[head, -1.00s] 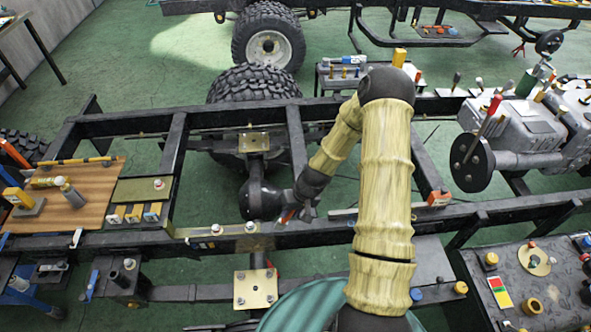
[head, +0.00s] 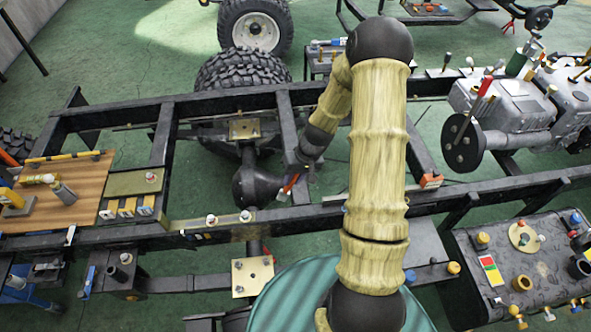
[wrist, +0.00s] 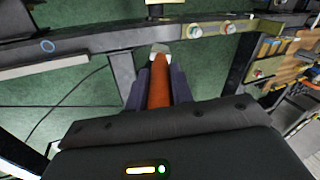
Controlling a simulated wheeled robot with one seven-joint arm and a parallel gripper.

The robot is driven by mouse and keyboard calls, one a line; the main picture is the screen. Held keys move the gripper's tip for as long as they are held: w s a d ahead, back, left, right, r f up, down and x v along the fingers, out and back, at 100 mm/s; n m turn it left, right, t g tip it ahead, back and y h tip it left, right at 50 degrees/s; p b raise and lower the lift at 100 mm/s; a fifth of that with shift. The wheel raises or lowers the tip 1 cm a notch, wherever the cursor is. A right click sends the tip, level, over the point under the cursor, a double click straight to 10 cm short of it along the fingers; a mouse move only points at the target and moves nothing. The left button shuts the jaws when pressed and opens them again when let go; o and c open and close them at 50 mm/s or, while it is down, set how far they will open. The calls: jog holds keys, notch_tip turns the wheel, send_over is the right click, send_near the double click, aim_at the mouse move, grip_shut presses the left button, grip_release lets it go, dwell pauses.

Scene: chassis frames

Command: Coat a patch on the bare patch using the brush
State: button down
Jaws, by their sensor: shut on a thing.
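My gripper (wrist: 158,92) is shut on the orange handle of the brush (wrist: 160,80), between its two dark fingers. The brush's pale grey tip points away from the wrist, towards the dark chassis rail. In the head view my gripper (head: 298,180) hangs just behind the near rail, with the orange-red brush (head: 288,184) angled down-left. A pale tan stretch of that rail with two bolts, likely the bare patch (head: 228,224), lies left of the brush. It also shows at the top of the wrist view (wrist: 208,30). The brush appears apart from it; exact height is unclear.
A wooden board (head: 80,190) with bottles lies on the frame at left. A black axle housing (head: 255,186) sits beside the gripper. A cross-member (head: 293,130) stands close behind. A grey engine (head: 510,110) is at right, and a dark tool table (head: 520,275) at front right.

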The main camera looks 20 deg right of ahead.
jog(key=v, duration=0.2)
jog(key=shift+r, duration=0.35)
jog(key=shift+w, duration=0.15)
jog(key=shift+f, duration=0.15)
jog(key=shift+f+b, duration=1.65)
jog(key=shift+f, duration=0.8)
